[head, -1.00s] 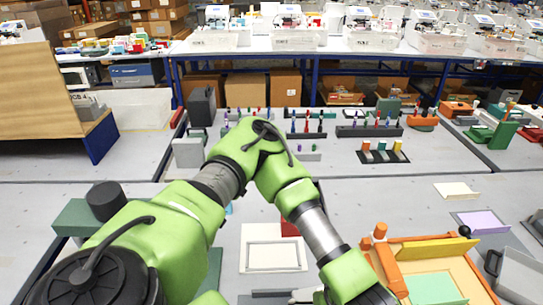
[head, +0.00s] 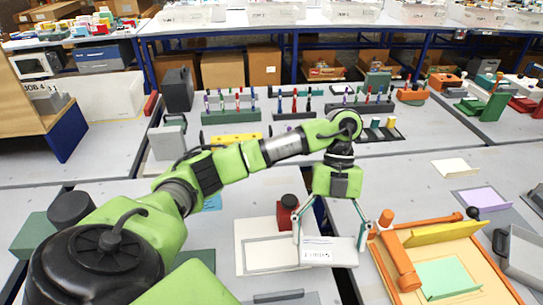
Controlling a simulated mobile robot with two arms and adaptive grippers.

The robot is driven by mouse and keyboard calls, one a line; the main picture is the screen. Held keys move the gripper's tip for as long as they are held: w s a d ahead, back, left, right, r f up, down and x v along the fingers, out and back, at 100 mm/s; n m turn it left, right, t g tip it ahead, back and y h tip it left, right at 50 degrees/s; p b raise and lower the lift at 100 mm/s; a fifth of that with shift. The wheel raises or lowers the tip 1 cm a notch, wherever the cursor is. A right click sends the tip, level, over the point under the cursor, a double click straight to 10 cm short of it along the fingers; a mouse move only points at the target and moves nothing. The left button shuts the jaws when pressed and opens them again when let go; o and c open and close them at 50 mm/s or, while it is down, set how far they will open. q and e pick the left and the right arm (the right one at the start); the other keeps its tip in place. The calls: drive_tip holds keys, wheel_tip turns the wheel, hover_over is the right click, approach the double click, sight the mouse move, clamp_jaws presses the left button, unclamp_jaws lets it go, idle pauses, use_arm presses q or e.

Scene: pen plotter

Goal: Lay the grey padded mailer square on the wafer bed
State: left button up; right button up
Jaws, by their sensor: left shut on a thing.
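My left gripper (head: 329,240) is shut on the grey padded mailer (head: 321,254), a flat pale rectangle with dark marks on its top. One finger is at each end of it. The mailer overlaps the right edge of a white flat panel (head: 254,227) with a grey-outlined rectangle; I take this panel for the wafer bed, but no label confirms it. The mailer's right part reaches past the panel toward the orange-framed fixture. I cannot tell its height above the table. My right gripper is not in view.
A red block with a black knob (head: 288,213) stands at the panel's back right. The orange fixture (head: 403,262), with a green sheet (head: 447,279), stands to the right. A yellow bar (head: 238,139) and pen racks (head: 231,116) are behind. A purple sheet (head: 483,200) lies far right.

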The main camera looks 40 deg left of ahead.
use_arm(q)
drive_tip(key=shift+w+a+r+n+t+h, duration=0.15)
drive_tip(key=shift+a+n+t+h, duration=0.1)
drive_tip(key=shift+n, duration=0.25)
drive_tip(key=shift+s+a+r+n+t+h, duration=0.15)
drive_tip(key=shift+a+n, duration=0.1)
drive_tip(key=shift+n, duration=0.25)
drive_tip(key=s+a+f+p, duration=0.2)
drive_tip(key=a+f, duration=0.2)
drive_tip(key=a, duration=0.5)
drive_tip(key=p, duration=0.1)
hover_over(271, 255)
drive_tip(key=w, duration=0.2)
drive_tip(key=f, duration=0.4)
drive_tip(key=shift+s+a+f, duration=0.1)
drive_tip(key=shift+s+f, duration=0.1)
drive_tip(key=shift+f, duration=0.05)
drive_tip(key=shift+a+f, duration=0.2)
drive_tip(key=shift+f, duration=0.05)
drive_tip(key=f, duration=0.1)
drive_tip(key=f+p, duration=0.1)
drive_tip(key=f, duration=0.1)
drive_tip(key=shift+s+a+p, duration=0.2)
drive_tip(key=shift+a+p, duration=0.1)
drive_tip(key=shift+f, duration=0.45)
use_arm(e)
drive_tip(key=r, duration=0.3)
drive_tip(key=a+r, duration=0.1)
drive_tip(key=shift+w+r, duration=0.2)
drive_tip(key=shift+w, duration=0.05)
